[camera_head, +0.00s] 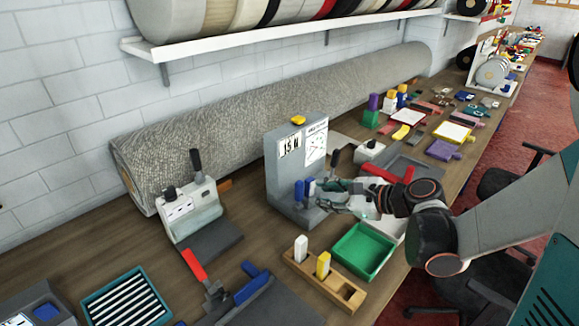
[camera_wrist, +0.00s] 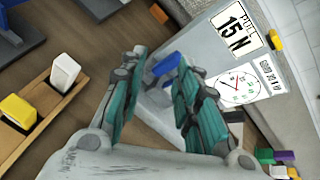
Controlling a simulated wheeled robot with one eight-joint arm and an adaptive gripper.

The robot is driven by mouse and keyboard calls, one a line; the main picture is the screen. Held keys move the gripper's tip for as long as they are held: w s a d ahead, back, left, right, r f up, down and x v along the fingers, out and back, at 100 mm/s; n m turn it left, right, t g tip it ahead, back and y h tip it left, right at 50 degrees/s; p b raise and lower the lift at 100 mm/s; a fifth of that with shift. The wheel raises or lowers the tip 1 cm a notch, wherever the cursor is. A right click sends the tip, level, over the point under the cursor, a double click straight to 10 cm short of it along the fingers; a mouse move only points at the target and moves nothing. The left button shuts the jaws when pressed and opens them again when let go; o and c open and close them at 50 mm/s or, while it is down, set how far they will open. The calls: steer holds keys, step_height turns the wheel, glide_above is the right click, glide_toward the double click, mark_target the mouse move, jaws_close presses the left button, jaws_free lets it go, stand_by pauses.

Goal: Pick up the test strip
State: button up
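My gripper (camera_head: 330,190) reaches in from the right in the head view, beside the front of a grey pull tester (camera_head: 284,160) with blue clamps (camera_head: 300,190). In the wrist view its teal-padded fingers (camera_wrist: 162,62) are apart. A blue clamp (camera_wrist: 166,66) shows beyond and between them, with grey metal below it. I see no strip gripped between the pads. I cannot make out a test strip for certain; the fingers hide part of the tester's clamp area.
A green tray (camera_head: 362,251) and a wooden block (camera_head: 345,291) with white and yellow pieces stand in front of the tester. A grey lever device (camera_head: 190,208) is to the left. A teal tray of black and white strips (camera_head: 127,300) lies front left. A rolled rug (camera_head: 250,125) lies behind.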

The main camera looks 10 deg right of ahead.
mark_target(312, 183)
steer(key=w+d+f+m+t+y, duration=0.1)
steer(key=d+f+m+t, duration=0.25)
steer(key=d+m, duration=0.45)
steer(key=shift+n, duration=0.4)
steer(key=b+x, duration=0.1)
steer(key=x, duration=0.3)
steer(key=b+x, duration=0.1)
steer(key=x, duration=0.4)
steer(key=b+x, duration=0.2)
steer(key=x, duration=0.2)
steer(key=shift+w+f, duration=0.15)
steer(key=shift+f, duration=0.15)
jaws_close()
